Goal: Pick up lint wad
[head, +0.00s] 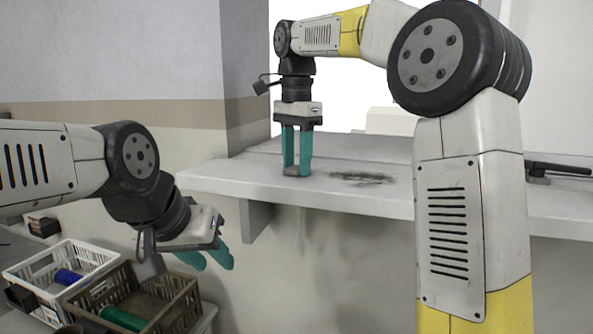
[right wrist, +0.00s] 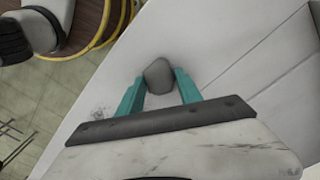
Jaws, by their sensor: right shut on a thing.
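The lint wad (right wrist: 158,76) is a small grey rounded lump in the right wrist view. It sits between the tips of the two teal fingers of my right gripper (right wrist: 160,88), which is shut on it. In the head view my right gripper (head: 297,172) points straight down with its fingertips at the pale shelf (head: 235,178), near the shelf's left end. The wad is hard to make out there. My left gripper (head: 208,262) is open and empty, tilted down in front of the shelf, above and right of the baskets.
A dark smudge (head: 362,178) marks the shelf right of my right gripper. A white basket (head: 35,268) holds a blue spool (head: 68,277). A brown basket (head: 178,300) holds a green spool (head: 123,319). A wall corner (head: 245,75) rises behind the shelf's left end.

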